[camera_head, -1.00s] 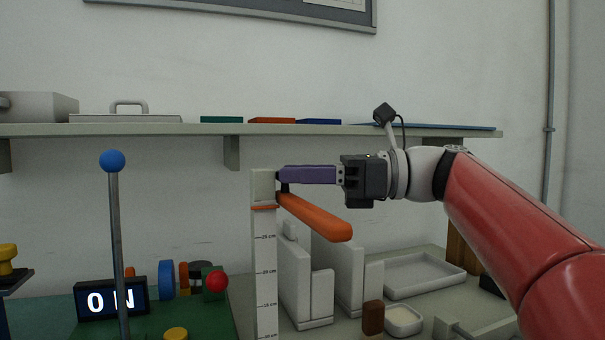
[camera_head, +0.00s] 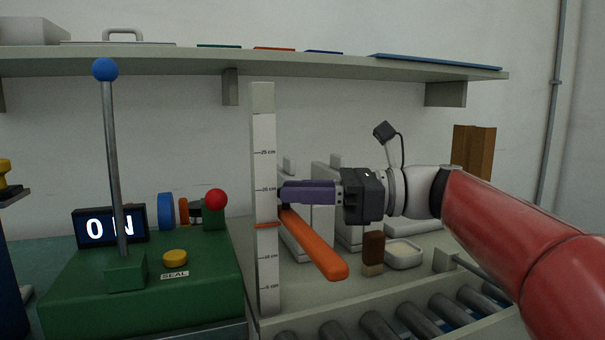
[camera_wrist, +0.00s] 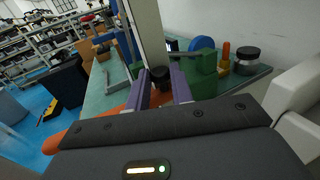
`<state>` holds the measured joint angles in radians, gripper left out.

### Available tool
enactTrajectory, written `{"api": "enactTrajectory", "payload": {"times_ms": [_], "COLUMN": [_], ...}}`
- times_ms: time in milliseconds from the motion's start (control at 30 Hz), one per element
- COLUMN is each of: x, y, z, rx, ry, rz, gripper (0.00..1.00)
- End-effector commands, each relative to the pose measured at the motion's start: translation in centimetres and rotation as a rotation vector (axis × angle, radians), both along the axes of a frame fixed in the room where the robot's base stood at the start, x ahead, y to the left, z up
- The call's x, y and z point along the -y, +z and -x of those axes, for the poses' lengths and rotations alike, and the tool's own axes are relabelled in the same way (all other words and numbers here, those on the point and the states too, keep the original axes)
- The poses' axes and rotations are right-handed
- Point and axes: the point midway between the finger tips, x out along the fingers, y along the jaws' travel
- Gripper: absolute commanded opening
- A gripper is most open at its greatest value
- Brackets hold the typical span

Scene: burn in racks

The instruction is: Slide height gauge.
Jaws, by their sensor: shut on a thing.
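The height gauge (camera_head: 263,150) is an upright pale post with a centimetre scale. Its orange slider arm (camera_head: 315,245) juts toward the camera, and the thin orange marker (camera_head: 265,225) crosses the scale about midway between the 20 cm and 10 cm labels. My gripper (camera_head: 282,193) has purple fingers and is beside the post, just above the slider arm. In the wrist view the fingers (camera_wrist: 162,90) are shut on the slider's black knob (camera_wrist: 160,75), close to the post (camera_wrist: 147,30). The fingers partly hide the knob in the head view.
A roller conveyor (camera_head: 420,318) runs at front right. A shelf (camera_head: 320,65) crosses above. White blocks stand behind my gripper.

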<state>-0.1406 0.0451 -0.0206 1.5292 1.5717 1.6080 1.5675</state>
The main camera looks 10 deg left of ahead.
Motion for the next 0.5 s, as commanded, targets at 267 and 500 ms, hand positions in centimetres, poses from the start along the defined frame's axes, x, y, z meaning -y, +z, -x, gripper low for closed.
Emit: {"api": "enactTrajectory", "payload": {"times_ms": [267,500], "x": [0.04,0.02], "y": [0.06,0.08], "z": [-0.03,-0.01], "rx": [0.0,0.0], "ry": [-0.001,0.0], "rz": [0.001,0.001], "gripper": [0.25,0.43]}}
